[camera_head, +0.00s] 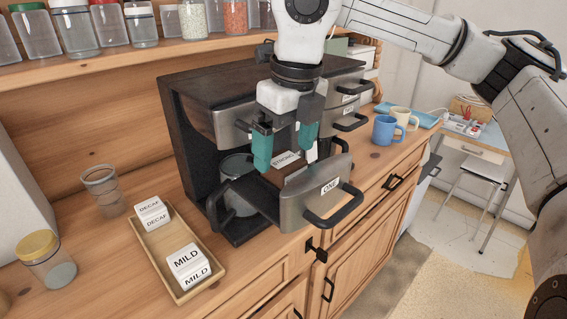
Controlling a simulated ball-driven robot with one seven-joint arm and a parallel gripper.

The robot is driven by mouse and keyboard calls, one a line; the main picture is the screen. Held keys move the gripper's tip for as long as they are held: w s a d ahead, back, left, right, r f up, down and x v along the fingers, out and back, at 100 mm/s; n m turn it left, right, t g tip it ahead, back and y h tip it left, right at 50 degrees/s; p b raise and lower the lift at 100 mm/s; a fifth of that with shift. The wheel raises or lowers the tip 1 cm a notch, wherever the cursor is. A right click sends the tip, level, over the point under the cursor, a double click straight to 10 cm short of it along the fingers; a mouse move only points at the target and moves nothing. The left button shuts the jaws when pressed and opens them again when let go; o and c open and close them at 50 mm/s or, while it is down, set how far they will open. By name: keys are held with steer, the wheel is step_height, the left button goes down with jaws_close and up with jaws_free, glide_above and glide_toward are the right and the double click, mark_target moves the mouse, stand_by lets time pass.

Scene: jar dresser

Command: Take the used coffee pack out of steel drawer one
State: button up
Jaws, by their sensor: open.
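Steel drawer one (316,196), labelled ONE, is pulled out from the dark wood and steel coffee unit (215,85). A white pack labelled STRONG (284,158) shows at the open drawer, partly hidden by my gripper and the drawer front. My gripper (284,161) points down over the drawer. Its two teal fingers are apart, one to the left of the pack's label and one to the right. I cannot tell whether they touch the pack. A glass pot (238,170) stands below, partly hidden.
A wooden tray (168,251) holds a DECAF pack (152,214) and a MILD pack (188,266). An empty glass (104,192) and a yellow-lidded jar (46,259) stand left. A blue mug (384,130) and cream mug (401,118) stand right. Jars line the shelf (100,63).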

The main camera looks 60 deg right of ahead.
steer(key=shift+w+f, duration=0.15)
steer(key=shift+f, duration=0.8)
steer(key=c, duration=1.1)
steer(key=shift+c, duration=0.3)
steer(key=shift+r, duration=0.2)
